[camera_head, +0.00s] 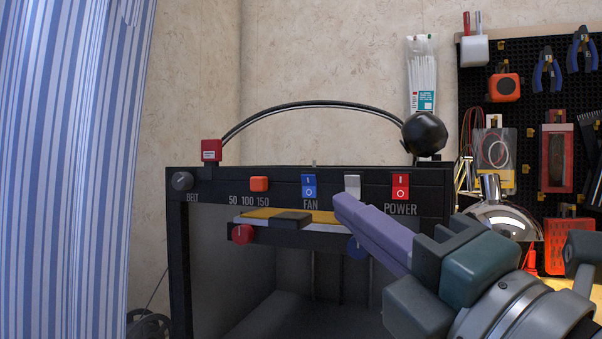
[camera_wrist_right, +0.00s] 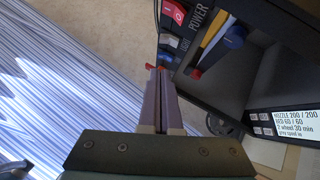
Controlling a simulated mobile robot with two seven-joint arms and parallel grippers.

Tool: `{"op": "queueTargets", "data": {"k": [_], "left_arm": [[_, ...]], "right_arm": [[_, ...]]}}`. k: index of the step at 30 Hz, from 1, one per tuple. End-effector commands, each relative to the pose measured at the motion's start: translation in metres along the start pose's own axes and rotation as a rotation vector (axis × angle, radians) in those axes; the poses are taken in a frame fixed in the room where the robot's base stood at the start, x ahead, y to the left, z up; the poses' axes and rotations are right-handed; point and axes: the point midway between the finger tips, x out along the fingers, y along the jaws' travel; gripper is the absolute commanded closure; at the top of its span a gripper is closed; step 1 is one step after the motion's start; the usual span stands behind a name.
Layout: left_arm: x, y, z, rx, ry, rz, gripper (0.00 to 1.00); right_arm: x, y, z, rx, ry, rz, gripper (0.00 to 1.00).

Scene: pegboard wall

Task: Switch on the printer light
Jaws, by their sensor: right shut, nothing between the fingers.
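A black printer (camera_head: 420,210) carries a row of controls along its top front bar. The pale grey switch (camera_head: 352,185) sits between the blue FAN switch (camera_head: 308,187) and the red POWER switch (camera_head: 400,187). My right gripper (camera_head: 338,203) is shut and empty, its purple fingertips just below and left of the grey switch, hiding the label there. Whether they touch the panel I cannot tell. In the right wrist view the shut fingers (camera_wrist_right: 160,72) point towards the panel, where the LIGHT label (camera_wrist_right: 186,45) shows beside POWER. My left gripper is out of view.
The panel also has a BELT knob (camera_head: 182,181) and an orange slider (camera_head: 259,184). A red knob (camera_head: 242,234) sits below. A striped curtain (camera_head: 70,170) hangs at left. A tool pegboard (camera_head: 520,110) is at right. A black ball-shaped part (camera_head: 424,134) tops the printer.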

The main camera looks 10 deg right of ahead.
Motion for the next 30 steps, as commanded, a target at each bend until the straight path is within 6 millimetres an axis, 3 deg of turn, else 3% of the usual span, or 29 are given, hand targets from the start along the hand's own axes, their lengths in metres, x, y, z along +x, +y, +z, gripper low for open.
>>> {"op": "queueTargets", "data": {"k": [7, 22, 26, 30], "left_arm": [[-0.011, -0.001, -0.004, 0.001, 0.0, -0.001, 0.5], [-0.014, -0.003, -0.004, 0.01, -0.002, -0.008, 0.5], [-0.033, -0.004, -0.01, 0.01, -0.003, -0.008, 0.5], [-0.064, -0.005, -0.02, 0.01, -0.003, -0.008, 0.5]], "right_arm": [[0.023, 0.001, 0.025, -0.002, -0.001, 0.0, 1.0], [0.027, 0.001, 0.029, 0.004, -0.001, -0.003, 1.0], [0.032, 0.007, 0.033, 0.031, 0.0, -0.033, 1.0], [0.037, 0.014, 0.039, 0.093, -0.002, -0.096, 1.0]]}}
